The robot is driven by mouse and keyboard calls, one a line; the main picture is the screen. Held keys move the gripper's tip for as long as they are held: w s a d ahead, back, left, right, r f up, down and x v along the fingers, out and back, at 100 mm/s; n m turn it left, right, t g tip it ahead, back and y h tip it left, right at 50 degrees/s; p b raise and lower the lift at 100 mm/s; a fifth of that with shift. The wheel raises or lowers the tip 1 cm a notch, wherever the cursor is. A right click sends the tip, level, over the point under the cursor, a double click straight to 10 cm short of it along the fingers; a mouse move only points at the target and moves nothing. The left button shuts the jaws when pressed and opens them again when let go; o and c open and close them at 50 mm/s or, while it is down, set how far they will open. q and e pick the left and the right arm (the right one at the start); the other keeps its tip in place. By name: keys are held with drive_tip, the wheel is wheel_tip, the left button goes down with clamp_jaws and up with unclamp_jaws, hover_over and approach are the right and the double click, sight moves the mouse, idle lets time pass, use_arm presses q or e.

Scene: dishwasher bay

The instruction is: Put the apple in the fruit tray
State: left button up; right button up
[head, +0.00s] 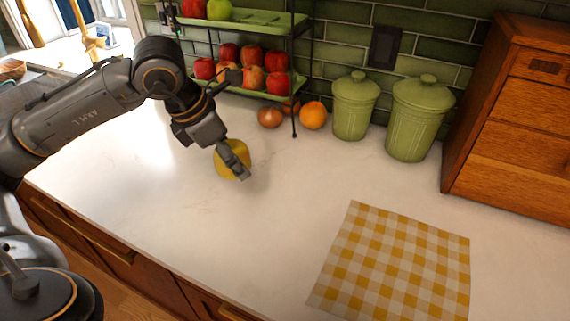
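A yellow apple (230,151) is at the white counter, left of centre. My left gripper (236,166) reaches down over it from the upper left. A dark finger crosses the front of the apple and hides part of it. The far finger is hidden, so I cannot tell whether the gripper is closed on the apple or whether the apple touches the counter. The fruit tray is a green two-tier rack (262,18) against the tiled wall. Its lower tier holds several red apples (276,83); its upper tier holds a green apple (219,10) and a red one. My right gripper is out of view.
An onion (270,117) and an orange (313,115) sit beside the rack's front post. Two green lidded canisters (355,106) (420,118) and a wooden drawer cabinet (520,120) stand to the right. A yellow checked cloth (395,265) lies flat in front. The middle counter is clear.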

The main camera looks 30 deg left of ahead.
use_arm(q)
drive_tip(key=w+f+p, duration=0.2)
drive_tip(key=w+f, duration=0.1)
drive_tip(key=w, duration=0.3)
drive_tip(key=p, duration=0.2)
hover_over(272, 175)
drive_tip(key=s, duration=0.2)
drive_tip(key=f, duration=0.5)
drive_tip(key=shift+w+a+f, duration=0.15)
drive_tip(key=shift+a+f, duration=0.2)
drive_tip(key=shift+f, duration=0.05)
drive_tip(key=f+p, duration=0.1)
drive_tip(key=f, duration=0.2)
drive_tip(key=shift+w+f, duration=0.1)
drive_tip(key=shift+w, duration=0.1)
drive_tip(key=shift+f, duration=0.15)
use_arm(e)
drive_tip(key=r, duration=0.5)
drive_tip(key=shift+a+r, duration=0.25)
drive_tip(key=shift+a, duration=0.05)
use_arm(q)
drive_tip(key=shift+f, duration=0.1)
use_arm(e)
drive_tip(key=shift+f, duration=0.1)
